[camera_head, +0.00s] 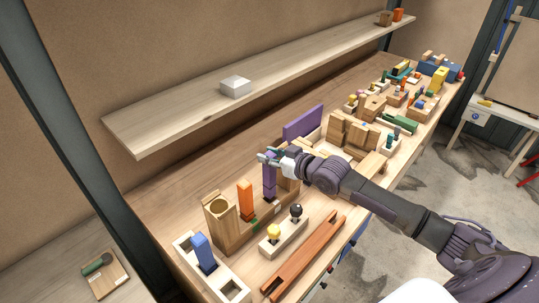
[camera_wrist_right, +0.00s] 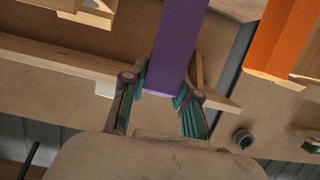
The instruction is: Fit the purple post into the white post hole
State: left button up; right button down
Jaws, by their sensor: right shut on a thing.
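The purple post (camera_head: 269,183) stands upright near the right part of the curved wooden stringer (camera_head: 240,236). My right gripper (camera_head: 272,158) is shut on its upper part. In the right wrist view the purple post (camera_wrist_right: 178,40) lies between the teal-padded fingers of my right gripper (camera_wrist_right: 160,88). I cannot tell whether its lower end is seated in the stringer or clear of it. A white block (camera_head: 183,247) at the front left holds a blue post (camera_head: 203,252); an open square hole (camera_head: 232,290) shows at its near end. My left gripper is not in view.
A pale block with yellow and black knobs (camera_head: 284,236) and a reddish grooved bar (camera_head: 303,258) lie in front. A shelf (camera_head: 185,111) hangs behind; blocks crowd the table's right.

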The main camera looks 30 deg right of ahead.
jog(key=shift+f+b, duration=1.3)
jog(key=shift+f, duration=0.75)
jog(key=c, duration=0.8)
grip_release()
jog(key=shift+s, duration=0.1)
send_near(273, 168)
jog(key=shift+s+d+r, duration=0.15)
jog(key=shift+s, duration=0.1)
